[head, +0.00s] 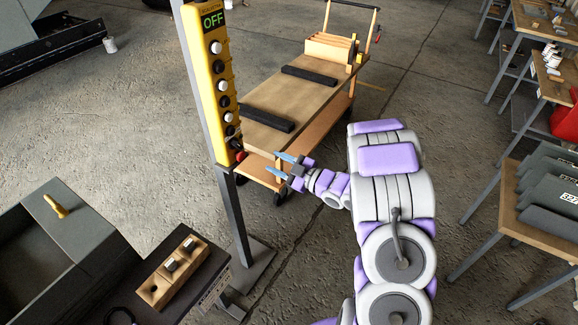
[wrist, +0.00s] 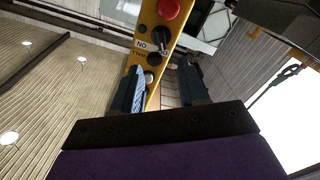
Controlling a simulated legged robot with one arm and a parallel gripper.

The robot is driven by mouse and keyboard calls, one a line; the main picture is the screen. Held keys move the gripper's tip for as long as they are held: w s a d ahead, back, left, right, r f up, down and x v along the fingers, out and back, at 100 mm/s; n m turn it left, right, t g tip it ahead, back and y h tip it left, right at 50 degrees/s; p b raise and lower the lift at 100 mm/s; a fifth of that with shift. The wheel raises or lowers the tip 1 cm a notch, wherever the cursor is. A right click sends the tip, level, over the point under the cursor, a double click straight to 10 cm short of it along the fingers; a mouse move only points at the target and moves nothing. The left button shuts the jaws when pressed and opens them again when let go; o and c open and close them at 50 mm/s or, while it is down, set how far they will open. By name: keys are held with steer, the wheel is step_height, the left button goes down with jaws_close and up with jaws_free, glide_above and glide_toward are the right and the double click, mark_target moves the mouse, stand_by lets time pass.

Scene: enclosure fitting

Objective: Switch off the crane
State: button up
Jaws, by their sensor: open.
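The yellow crane control box (head: 212,85) is mounted on a grey post in the head view. Its display (head: 213,19) reads OFF in green. White and black buttons run down its face, with a red button (head: 239,156) at the bottom. My gripper (head: 276,163) is open and empty, right of the box's lower end and apart from the red button. In the wrist view the box (wrist: 148,45) shows the red button (wrist: 169,9) at the top edge and a black rotary switch (wrist: 160,38) beside a partly readable label. The gripper fingers (wrist: 162,82) partly cover the box's lower part there.
A wooden cart (head: 262,100) with black bars and a wooden box stands behind the post. A dark table (head: 205,285) with a wooden switch block is at the lower left, beside a grey bin (head: 45,250). Workbenches (head: 545,235) line the right. Floor between is clear.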

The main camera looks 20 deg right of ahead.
steer(key=shift+v, duration=1.95)
steer(key=shift+w+f, duration=0.1)
steer(key=w+d+r+m+g+h, duration=0.2)
steer(key=w+d+m+h, duration=0.1)
steer(key=d+h, duration=0.4)
steer(key=s+d+r+m+g+h, duration=0.2)
steer(key=s+r+m+g+h, duration=0.2)
steer(key=s+r+m+h, duration=0.25)
steer(key=s+a+m+g+y, duration=0.1)
steer(key=s+a+g, duration=0.2)
steer(key=s+a, duration=0.3)
steer(key=s+a+r+m+g+y, duration=0.1)
steer(key=s+a+g, duration=0.3)
steer(key=s, duration=1.3)
steer(key=s+a+r+m+g+y, duration=0.1)
steer(key=s+a+m+g, duration=0.1)
steer(key=s+a, duration=0.7)
steer(key=s+g, duration=0.1)
steer(key=s, duration=0.2)
steer(key=shift+s+a+r, duration=0.15)
steer(key=shift+s+a, duration=0.1)
steer(key=shift+a, duration=0.1)
